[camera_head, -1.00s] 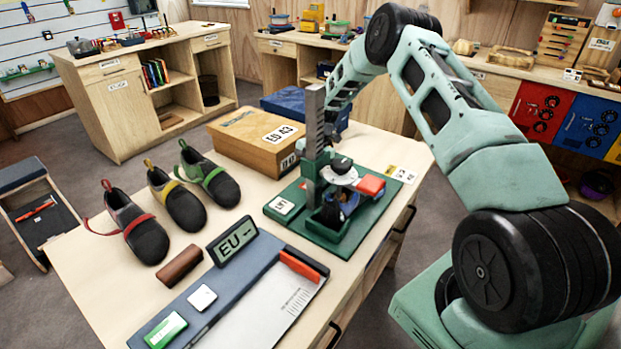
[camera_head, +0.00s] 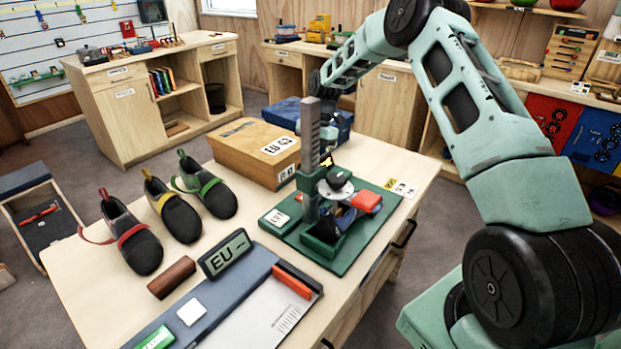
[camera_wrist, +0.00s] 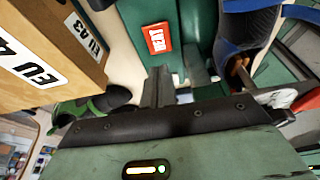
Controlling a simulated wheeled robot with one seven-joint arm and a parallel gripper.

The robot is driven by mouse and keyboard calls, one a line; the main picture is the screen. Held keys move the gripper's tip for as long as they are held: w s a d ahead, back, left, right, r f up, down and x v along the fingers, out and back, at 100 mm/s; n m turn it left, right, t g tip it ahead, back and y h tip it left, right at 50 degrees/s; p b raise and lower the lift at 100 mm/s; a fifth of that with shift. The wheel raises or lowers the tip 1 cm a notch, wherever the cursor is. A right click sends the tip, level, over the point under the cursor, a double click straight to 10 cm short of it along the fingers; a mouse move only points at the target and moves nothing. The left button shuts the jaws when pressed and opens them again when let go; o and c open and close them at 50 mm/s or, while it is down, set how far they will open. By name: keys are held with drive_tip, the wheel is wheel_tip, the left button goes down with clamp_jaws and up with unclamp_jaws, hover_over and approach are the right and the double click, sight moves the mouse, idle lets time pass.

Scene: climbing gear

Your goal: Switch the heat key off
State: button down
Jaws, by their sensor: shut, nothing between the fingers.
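The wrist view shows this piece (camera_wrist: 159,39) as a red block with a white lettered face on green. My gripper (camera_wrist: 158,76) is shut and empty, its fingertips pointing toward the piece and appearing just short of it; contact cannot be told. In the head view my gripper is mostly hidden behind the stand's grey toothed column (camera_head: 309,150).
The wooden shoe box (camera_head: 240,155) stands close left of my gripper. Several shoes (camera_head: 135,240), a brown roll (camera_head: 171,277) and a measuring board (camera_head: 215,300) lie left and in front.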

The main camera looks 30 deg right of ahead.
drive_tip(key=shift+b+v, duration=0.3)
drive_tip(key=shift+v, duration=1.6)
